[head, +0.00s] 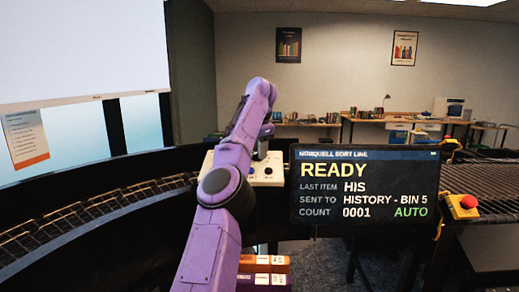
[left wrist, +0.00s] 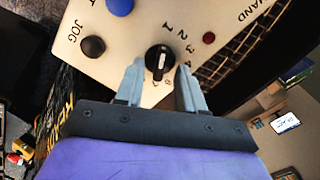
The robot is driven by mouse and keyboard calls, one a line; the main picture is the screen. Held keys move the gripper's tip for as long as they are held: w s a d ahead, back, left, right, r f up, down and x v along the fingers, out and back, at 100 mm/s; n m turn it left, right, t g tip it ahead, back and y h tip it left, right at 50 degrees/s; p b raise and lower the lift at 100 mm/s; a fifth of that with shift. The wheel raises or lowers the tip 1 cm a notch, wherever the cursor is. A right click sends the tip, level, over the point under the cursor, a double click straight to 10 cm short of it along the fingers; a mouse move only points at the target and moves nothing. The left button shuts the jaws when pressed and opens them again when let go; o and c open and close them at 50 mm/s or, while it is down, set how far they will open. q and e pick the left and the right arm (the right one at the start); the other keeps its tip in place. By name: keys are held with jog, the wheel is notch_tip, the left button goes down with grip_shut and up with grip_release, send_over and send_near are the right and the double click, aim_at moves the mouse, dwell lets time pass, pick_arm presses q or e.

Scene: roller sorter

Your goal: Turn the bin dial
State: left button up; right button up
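The bin dial (left wrist: 160,60) is a round black knob with a white pointer line, on a cream control panel (left wrist: 118,50) with small numbers around it. In the left wrist view my left gripper (left wrist: 159,72) has its two grey fingers apart, one on each side of the dial. I cannot tell whether they touch it. In the head view my purple left arm reaches over the panel (head: 268,181), and the gripper (head: 263,150) is mostly hidden behind the arm's own links. The dial is hidden there too. My right gripper is not in view.
A black JOG button (left wrist: 93,46), a blue button (left wrist: 120,6) and a red light (left wrist: 209,37) are on the panel. A display (head: 365,186) reads READY, HISTORY - BIN 5, AUTO. A red stop button (head: 468,203) is at right. Roller tracks (head: 60,228) flank the panel.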

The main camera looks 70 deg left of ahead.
pick_arm(q)
jog(key=p+v, duration=0.4)
jog(key=v, duration=0.6)
jog(key=shift+r, duration=0.15)
jog(key=b+x, duration=0.4)
jog(key=x, duration=0.7)
jog(key=shift+b, duration=0.35)
jog(key=shift+s+d+r+m, duration=0.1)
jog(key=shift+d+r+m, duration=0.05)
jog(key=shift+m, duration=0.15)
